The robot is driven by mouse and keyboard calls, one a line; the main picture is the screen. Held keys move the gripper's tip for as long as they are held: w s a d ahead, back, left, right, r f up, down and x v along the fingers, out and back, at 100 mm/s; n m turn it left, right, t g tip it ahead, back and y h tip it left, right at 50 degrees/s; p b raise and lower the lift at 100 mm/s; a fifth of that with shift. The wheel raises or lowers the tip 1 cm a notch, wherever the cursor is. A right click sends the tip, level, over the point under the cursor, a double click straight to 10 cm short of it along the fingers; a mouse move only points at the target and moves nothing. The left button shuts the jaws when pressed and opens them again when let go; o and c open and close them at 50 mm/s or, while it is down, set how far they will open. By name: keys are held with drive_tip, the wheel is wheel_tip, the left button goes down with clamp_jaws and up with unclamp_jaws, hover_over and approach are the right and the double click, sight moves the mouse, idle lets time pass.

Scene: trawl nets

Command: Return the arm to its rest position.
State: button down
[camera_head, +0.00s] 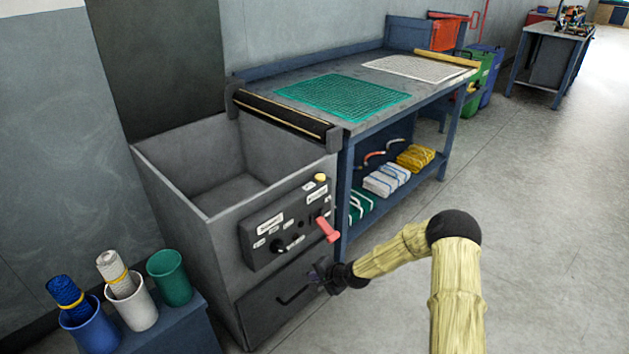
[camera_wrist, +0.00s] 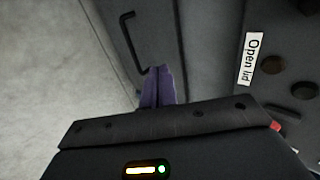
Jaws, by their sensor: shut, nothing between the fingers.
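My arm reaches forward from the lower right in the head view, in a pale yellow sleeve with a black elbow. My gripper (camera_head: 318,276) is in front of the grey machine (camera_head: 170,180), near its lower front drawer handle (camera_head: 293,294). In the wrist view the purple fingers (camera_wrist: 157,88) are together with nothing between them. The dark handle (camera_wrist: 130,42) shows just beyond them there. I cannot tell whether the fingers touch the machine front. The control panel (camera_head: 285,222) is above my gripper, with a red lever (camera_head: 328,229) on its right and a yellow button (camera_head: 320,178).
A workbench (camera_head: 350,124) with a green net (camera_head: 342,97) and a white net (camera_head: 416,68) stands behind the machine. Blue, white and green cups (camera_head: 170,280) stand at lower left. Bins (camera_head: 480,72) are at the back. The floor (camera_head: 540,190) to the right is clear.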

drive_tip(key=s+d+r+n+g+h, duration=0.1)
drive_tip(key=s+d+r+n+h, duration=0.15)
drive_tip(key=s+d+r, duration=0.5)
drive_tip(key=s+d+r+n+g+h, duration=0.2)
drive_tip(key=s+r+n, duration=0.2)
drive_tip(key=s+r, duration=0.75)
drive_tip(key=s+d+r+n+g+h, duration=0.1)
drive_tip(key=s+d+r+n+h, duration=0.15)
drive_tip(key=s+d+r, duration=0.6)
drive_tip(key=w+a+p+v, duration=0.1)
drive_tip(key=w+p+v, duration=0.1)
drive_tip(key=p+v, duration=1.3)
drive_tip(key=w+a+r+p+v, duration=0.1)
drive_tip(key=w+a+p+v, duration=0.1)
drive_tip(key=p+v, duration=1.3)
drive_tip(key=shift+w+r+p, duration=0.15)
drive_tip(key=shift+r+p, duration=0.25)
drive_tip(key=shift+p, duration=0.85)
